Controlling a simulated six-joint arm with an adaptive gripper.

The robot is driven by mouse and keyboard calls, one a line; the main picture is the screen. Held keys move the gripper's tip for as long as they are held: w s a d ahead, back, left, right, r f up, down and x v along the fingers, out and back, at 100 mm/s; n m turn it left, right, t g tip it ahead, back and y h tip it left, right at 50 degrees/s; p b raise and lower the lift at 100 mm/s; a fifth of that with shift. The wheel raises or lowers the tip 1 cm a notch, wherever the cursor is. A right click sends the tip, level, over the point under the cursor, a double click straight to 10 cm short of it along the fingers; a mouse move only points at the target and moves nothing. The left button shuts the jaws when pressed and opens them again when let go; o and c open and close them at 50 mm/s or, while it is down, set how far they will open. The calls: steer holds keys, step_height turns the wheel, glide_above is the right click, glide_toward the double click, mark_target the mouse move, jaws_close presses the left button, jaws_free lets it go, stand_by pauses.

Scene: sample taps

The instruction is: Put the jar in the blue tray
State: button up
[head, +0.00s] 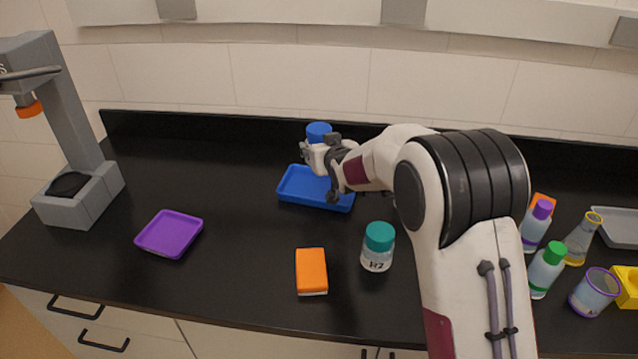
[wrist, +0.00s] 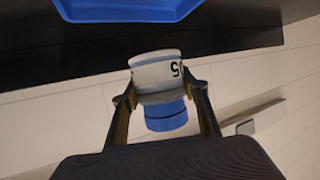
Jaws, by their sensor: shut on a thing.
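My gripper (head: 317,152) is shut on a jar with a blue lid (head: 319,131). In the wrist view the jar's white labelled body (wrist: 155,72) sits between the two fingers, with part of a dark marking showing. In the head view the gripper hides most of the jar, and its lid points up. The blue tray (head: 300,194) lies on the dark bench, just below and in front of the held jar in the picture. It also shows at the top of the wrist view (wrist: 125,10), apart from the jar. The visible part of the tray is empty.
A purple tray (head: 170,234) and a grey stand (head: 75,190) are at left. Several bottles, a flask (head: 583,240) and a purple-rimmed cup (head: 596,291) crowd the right.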

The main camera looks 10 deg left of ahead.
steer(key=shift+f, duration=3.1)
steer(key=shift+f, duration=1.85)
steer(key=shift+f, duration=0.15)
steer(key=o, duration=1.2)
steer(key=shift+s, duration=0.1)
steer(key=shift+s+d+r, duration=0.2)
steer(key=shift+s+r, duration=0.2)
steer(key=shift+v, duration=5.4)
